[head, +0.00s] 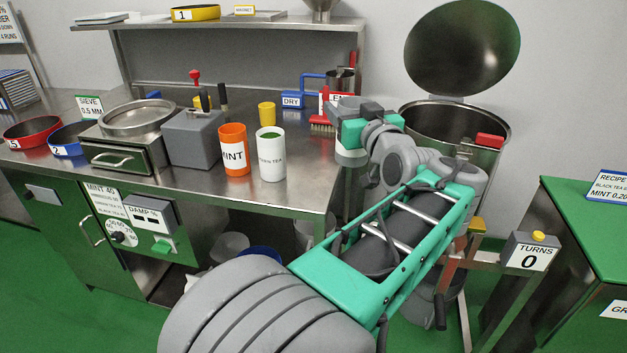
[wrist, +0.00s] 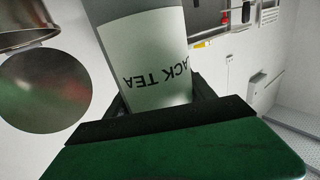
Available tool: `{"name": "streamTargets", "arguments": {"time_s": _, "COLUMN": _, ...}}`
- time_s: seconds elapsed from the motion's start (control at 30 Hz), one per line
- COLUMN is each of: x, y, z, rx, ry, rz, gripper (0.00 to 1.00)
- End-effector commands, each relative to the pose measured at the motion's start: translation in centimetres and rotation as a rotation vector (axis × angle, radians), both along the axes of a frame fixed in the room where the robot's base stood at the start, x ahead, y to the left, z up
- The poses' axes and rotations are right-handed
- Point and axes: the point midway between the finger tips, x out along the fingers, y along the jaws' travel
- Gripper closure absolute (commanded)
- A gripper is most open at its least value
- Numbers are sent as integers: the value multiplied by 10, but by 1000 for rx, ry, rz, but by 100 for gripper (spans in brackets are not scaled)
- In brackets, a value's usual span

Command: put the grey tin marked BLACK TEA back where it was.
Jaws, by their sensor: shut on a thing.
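The grey tin (wrist: 150,62) fills the top middle of the wrist view. Its pale label reads "ACK TEA" upside down, the start of the word being out of sight. My gripper (wrist: 155,112) is shut on the tin.
An orange MINT tin (head: 233,150) and a white GREEN TEA tin (head: 271,156) stand on the steel bench (head: 305,190), with a yellow cup (head: 267,113) behind them. The open drum (head: 452,122) is at right, its lid (head: 462,48) raised. A TURNS counter (head: 529,252) reads 0.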

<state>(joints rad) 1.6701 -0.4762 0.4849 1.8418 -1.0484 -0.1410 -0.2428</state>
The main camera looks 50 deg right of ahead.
Motion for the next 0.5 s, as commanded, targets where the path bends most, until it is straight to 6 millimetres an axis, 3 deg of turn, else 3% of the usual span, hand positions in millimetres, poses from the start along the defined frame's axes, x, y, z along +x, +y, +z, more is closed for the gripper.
{"name": "streamTargets", "arguments": {"time_s": 0.13, "x": 19, "y": -7, "z": -9, "rx": 1, "ry": -1, "rz": 0, "gripper": 79}}
{"name": "streamTargets", "arguments": {"time_s": 0.37, "x": 84, "y": -25, "z": -39, "rx": 2, "ry": 1, "rz": 3, "gripper": 79}}
{"name": "streamTargets", "arguments": {"time_s": 0.5, "x": 108, "y": -33, "z": -71, "rx": 4, "ry": 2, "rz": -2, "gripper": 79}}
